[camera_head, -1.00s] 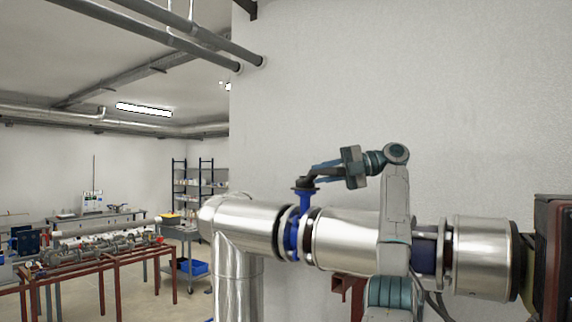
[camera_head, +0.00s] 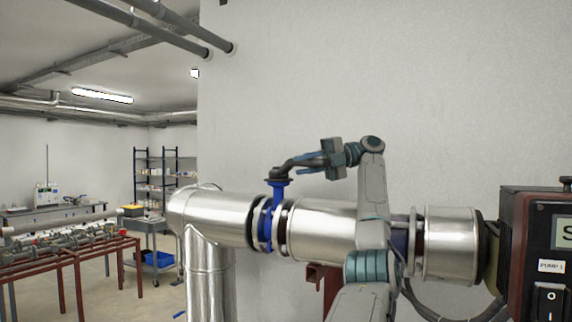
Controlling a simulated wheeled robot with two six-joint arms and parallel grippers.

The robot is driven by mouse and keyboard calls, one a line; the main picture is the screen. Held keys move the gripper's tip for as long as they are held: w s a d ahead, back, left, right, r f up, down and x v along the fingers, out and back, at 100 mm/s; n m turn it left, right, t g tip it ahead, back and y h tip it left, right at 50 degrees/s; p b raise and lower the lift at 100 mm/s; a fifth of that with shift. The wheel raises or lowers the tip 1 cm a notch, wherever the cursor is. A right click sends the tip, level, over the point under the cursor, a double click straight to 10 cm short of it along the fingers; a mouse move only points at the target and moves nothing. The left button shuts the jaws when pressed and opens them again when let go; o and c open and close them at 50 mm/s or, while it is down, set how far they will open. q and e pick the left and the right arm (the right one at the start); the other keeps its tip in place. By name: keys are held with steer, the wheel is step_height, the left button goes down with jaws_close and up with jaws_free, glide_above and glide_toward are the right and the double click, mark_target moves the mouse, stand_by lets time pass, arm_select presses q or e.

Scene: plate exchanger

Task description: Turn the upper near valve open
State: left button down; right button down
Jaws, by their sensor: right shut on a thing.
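The upper near valve is a blue valve body (camera_head: 267,225) clamped between flanges in the shiny horizontal pipe. Its dark lever handle (camera_head: 291,167) sits on top of the blue stem and points right, slightly upward. My right gripper (camera_head: 312,165) is shut on the outer part of the lever, above the pipe. The gripper's fingers partly hide the lever's end. My right arm rises in front of the pipe to the right of the valve. My left gripper is not in view.
The metal pipe (camera_head: 330,230) runs across the middle, close to the wall (camera_head: 400,80). A dark control box (camera_head: 543,250) stands at the right edge. A pipe rack (camera_head: 80,252), a cart with a blue bin (camera_head: 158,259) and shelves are at the left.

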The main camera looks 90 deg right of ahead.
steer(key=shift+s+d+r, duration=0.1)
steer(key=shift+r, duration=0.05)
steer(key=c, duration=1.3)
jaws_free()
steer(key=shift+s+d, duration=0.1)
steer(key=shift+o, duration=0.3)
steer(key=shift+s+d+f, duration=0.15)
steer(key=shift+d+f, duration=0.05)
